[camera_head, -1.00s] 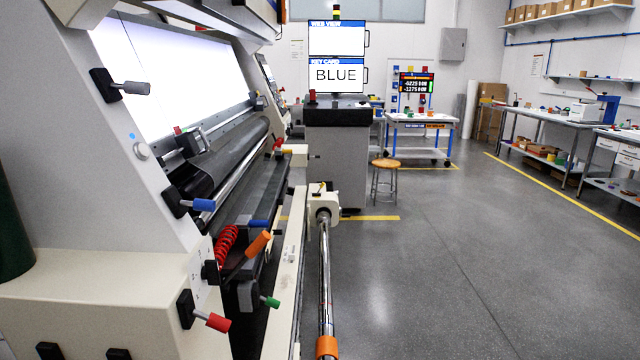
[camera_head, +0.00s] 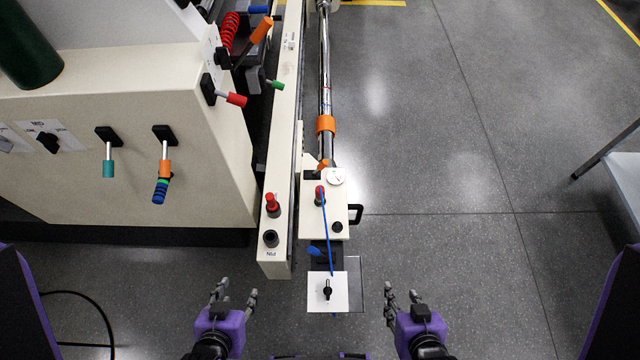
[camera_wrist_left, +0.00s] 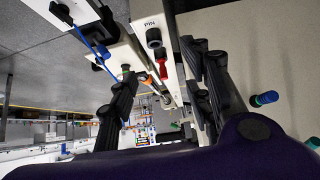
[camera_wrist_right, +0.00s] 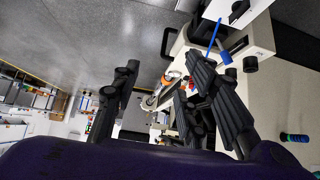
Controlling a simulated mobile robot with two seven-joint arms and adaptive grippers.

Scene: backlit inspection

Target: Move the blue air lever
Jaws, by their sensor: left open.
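A small blue lever (camera_head: 314,250) sticks out to the left below the cream valve box (camera_head: 311,213), above a white plate with a black knob (camera_head: 328,290). It also shows in the right wrist view (camera_wrist_right: 224,57). Another blue-handled lever (camera_head: 259,9) is at the top edge, on the machine. The frames do not show which one is the air lever. My left gripper (camera_head: 235,294) is open and empty, left of and below the white plate. My right gripper (camera_head: 402,295) is open and empty to the plate's right. Neither touches a lever.
A thin blue hose (camera_head: 327,240) runs down across the valve box. A cream rail (camera_head: 281,170) and a chrome bar (camera_head: 325,80) run away from me. Teal (camera_head: 108,168), striped (camera_head: 160,189) and red (camera_head: 236,99) levers are on the left panel.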

